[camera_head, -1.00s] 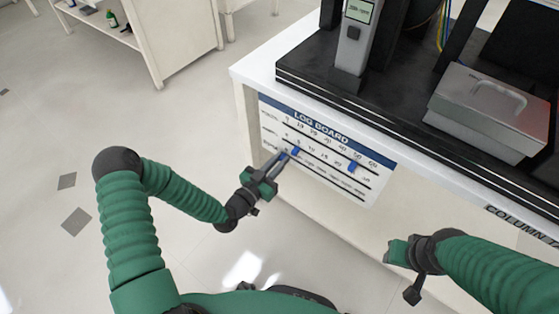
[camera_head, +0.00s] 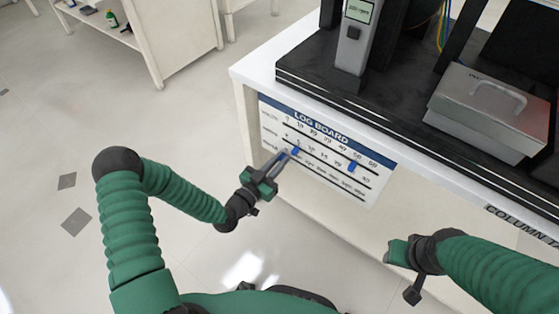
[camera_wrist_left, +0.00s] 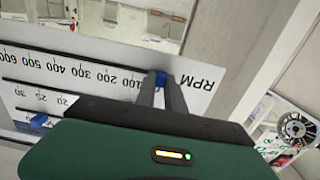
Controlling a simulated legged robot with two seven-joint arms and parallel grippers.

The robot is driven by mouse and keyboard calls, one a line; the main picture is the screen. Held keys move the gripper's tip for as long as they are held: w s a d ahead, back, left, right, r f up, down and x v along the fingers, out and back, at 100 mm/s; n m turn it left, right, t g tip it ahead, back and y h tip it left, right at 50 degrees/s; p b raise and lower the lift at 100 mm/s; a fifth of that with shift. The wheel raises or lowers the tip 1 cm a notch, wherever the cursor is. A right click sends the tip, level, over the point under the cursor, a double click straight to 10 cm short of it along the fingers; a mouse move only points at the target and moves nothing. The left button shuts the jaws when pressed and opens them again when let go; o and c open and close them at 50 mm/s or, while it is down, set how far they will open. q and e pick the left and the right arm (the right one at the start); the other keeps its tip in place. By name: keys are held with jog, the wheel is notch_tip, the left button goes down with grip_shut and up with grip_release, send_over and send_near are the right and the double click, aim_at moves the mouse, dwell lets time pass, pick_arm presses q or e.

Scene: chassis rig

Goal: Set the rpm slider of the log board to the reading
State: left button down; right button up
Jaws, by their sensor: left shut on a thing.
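The log board (camera_head: 330,150) is a white panel with a blue header on the front of the bench. It carries several scale rows with blue sliders. My left gripper (camera_head: 286,155) is shut on the blue rpm slider (camera_wrist_left: 161,78), near the low end of the scale beside the "RPM" label in the left wrist view. The exact scale mark there is hard to read. Another blue slider (camera_head: 351,166) sits further right on the board. A grey device with a small lit display (camera_head: 360,10) stands on the bench; its digits are too small to read. My right gripper (camera_head: 398,252) is at lower right, its fingers unclear.
A grey metal box with a handle (camera_head: 490,110) sits on the black bench top. The bench's white edge (camera_head: 420,165) runs above the board. A white shelf unit (camera_head: 175,40) stands at the back left. The floor left of the bench is clear.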

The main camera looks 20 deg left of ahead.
aim_at(309, 167)
pick_arm(q)
jog(key=s+d, duration=0.1)
jog(key=d, duration=0.1)
jog(key=d+p, duration=0.1)
jog(key=d, duration=0.2)
jog(key=s+d+p, duration=0.1)
jog(key=d, duration=0.1)
jog(key=shift+s+d, duration=0.15)
jog(key=shift+s, duration=0.15)
jog(key=shift+s+d, duration=0.15)
jog(key=shift+d, duration=0.15)
jog(key=c, duration=1.4)
grip_release()
